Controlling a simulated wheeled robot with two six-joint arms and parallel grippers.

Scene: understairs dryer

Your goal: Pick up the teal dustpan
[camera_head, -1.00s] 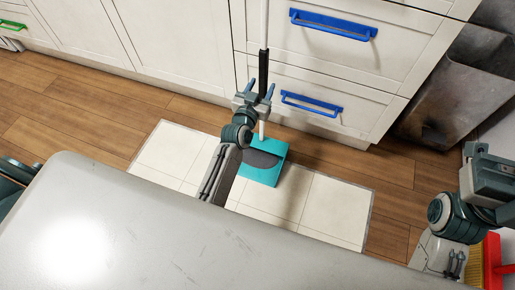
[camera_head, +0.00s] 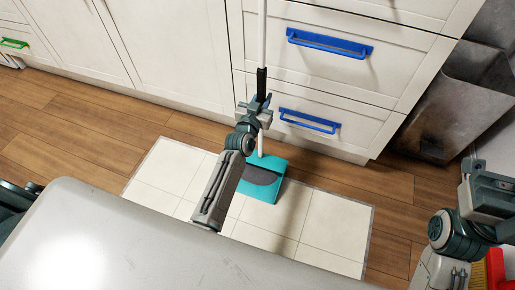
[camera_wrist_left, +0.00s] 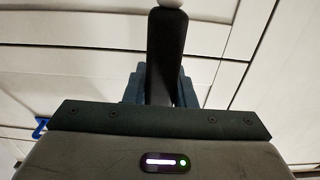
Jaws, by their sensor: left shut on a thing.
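The teal dustpan (camera_head: 262,180) stands on the white tiled patch, its long white handle (camera_head: 262,35) rising in front of the cabinet drawers. A black grip section (camera_head: 261,82) is on the handle. My left gripper (camera_head: 261,104) is shut on the handle at this black section. In the left wrist view the black grip (camera_wrist_left: 166,60) runs up between the fingers. I cannot tell whether the pan touches the floor. My right arm is at the right edge of the head view; its gripper fingers are not clearly seen.
White cabinets with blue drawer handles (camera_head: 330,43) stand just behind the dustpan. A dark metal bin (camera_head: 455,100) is at the right. A red brush (camera_head: 497,268) shows at the lower right, partly behind my right arm. Wooden floor (camera_head: 90,125) lies open to the left.

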